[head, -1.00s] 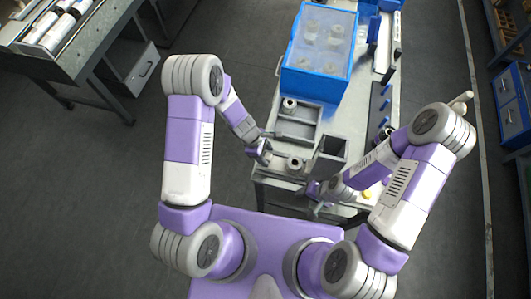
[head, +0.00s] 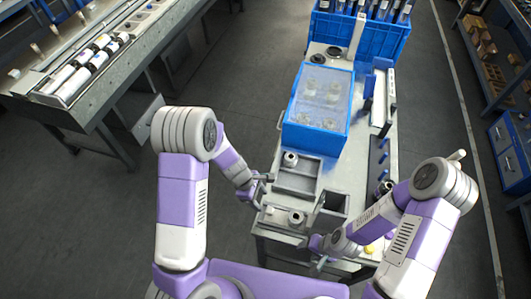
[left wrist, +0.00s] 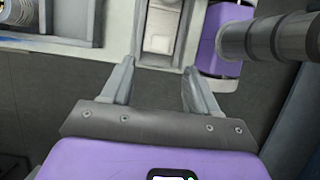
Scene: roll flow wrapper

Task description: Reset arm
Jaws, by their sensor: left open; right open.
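My left gripper (head: 262,190) is open and empty at the left edge of the bench, beside a grey open tray (head: 297,178). In the left wrist view its two fingers (left wrist: 158,88) stand apart with nothing between them. My right gripper (head: 318,246) is at the near right part of the bench, below a dark open bin (head: 332,208). Its fingers are small and partly hidden by its arm, and no held object shows.
The bench (head: 270,222) carries two small round fittings, one beside the tray (head: 291,158) and one nearer (head: 296,217). Behind are a blue clear-lidded box (head: 320,108) and a blue crate (head: 345,38) of bottles. A roller table (head: 85,105) stands left, with open floor between.

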